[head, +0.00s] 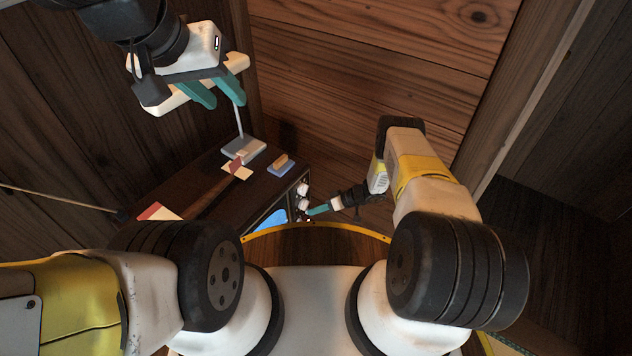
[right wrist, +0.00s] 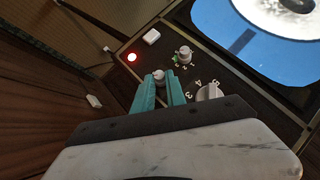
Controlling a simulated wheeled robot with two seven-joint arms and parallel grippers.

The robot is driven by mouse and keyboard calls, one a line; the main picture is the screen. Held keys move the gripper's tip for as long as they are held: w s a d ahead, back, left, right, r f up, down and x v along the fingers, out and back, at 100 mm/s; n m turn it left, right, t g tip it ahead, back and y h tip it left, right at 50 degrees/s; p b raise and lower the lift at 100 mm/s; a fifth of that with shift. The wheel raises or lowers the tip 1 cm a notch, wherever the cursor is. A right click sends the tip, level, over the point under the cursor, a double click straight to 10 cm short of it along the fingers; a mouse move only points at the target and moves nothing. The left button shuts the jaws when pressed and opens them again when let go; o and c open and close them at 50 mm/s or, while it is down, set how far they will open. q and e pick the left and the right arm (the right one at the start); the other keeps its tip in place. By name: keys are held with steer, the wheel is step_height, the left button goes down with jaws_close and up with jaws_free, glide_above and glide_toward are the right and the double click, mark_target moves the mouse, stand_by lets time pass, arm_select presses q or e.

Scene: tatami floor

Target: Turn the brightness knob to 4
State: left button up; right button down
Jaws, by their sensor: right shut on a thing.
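A dark control panel (right wrist: 222,82) beside a blue screen (right wrist: 238,42) carries white knobs. My right gripper (right wrist: 161,82) has its teal fingers on either side of a small pale knob (right wrist: 158,75) and is shut on it. A second knob (right wrist: 185,54) with small marks around it is just above right. A larger white knob (right wrist: 209,92) with digits including 3, 4 and 5 is right of the fingers. I cannot read which knob is brightness. In the head view my right gripper (head: 312,210) is at the panel's front. My left gripper (head: 227,101) is open and empty, high at upper left.
On the dark cabinet top are a grey stand base (head: 243,150), a blue block with a wooden piece (head: 281,166) and a red-and-cream item (head: 158,212). Wooden walls stand close behind.

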steer(key=shift+a+f, duration=0.1)
stand_by(0.4)
steer(key=c, duration=1.4)
jaws_free()
steer(key=v, duration=0.7)
steer(key=shift+d+r, duration=0.2)
steer(key=shift+d, duration=0.15)
